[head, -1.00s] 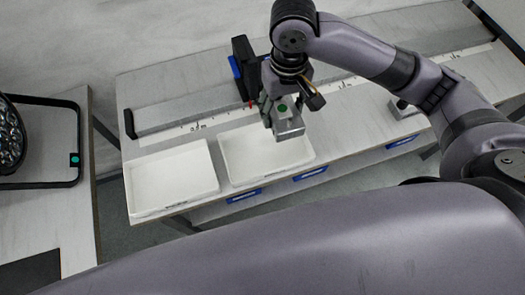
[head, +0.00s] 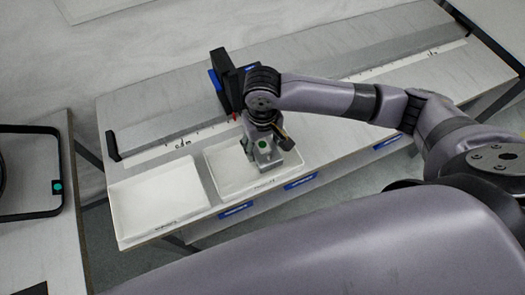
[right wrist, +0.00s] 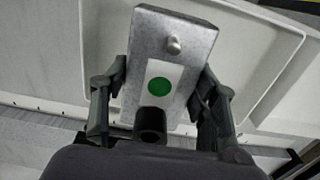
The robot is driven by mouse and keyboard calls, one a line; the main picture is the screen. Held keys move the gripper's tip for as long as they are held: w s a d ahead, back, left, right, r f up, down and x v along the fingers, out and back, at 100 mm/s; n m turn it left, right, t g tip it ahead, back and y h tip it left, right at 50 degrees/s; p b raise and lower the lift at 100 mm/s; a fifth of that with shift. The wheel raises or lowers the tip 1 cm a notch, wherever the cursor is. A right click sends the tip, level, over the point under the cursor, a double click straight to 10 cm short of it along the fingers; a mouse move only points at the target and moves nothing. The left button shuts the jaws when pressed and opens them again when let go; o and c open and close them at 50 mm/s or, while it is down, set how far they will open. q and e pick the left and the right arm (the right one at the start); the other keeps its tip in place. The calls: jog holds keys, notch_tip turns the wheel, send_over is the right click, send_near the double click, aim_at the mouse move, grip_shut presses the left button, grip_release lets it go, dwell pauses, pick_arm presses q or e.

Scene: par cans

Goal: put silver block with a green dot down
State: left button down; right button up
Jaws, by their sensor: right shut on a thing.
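The silver block with a green dot (right wrist: 185,40) fills the middle of the right wrist view, with a small knob on its face and the green dot on a white label. My right gripper (right wrist: 160,95) is shut on it, one finger along each side. In the head view the block (head: 266,158) is in my right gripper (head: 262,145), over or in the right white tray (head: 290,178). I cannot tell whether it touches the tray floor. My left gripper is not in view.
A second white tray (head: 160,200) stands left of it and looks empty. A black and blue device (head: 228,78) stands behind the trays on the grey bench. A black-framed tray with a teal dot (head: 57,187) lies on the left table.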

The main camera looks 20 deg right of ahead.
aim_at(263, 154)
notch_tip(263, 154, down, 4)
jog(key=shift+f, duration=0.15)
dwell(0.3)
jog(key=o, duration=1.7)
jog(key=shift+f, duration=0.1)
notch_tip(263, 154, up, 12)
jog(key=shift+r, duration=0.15)
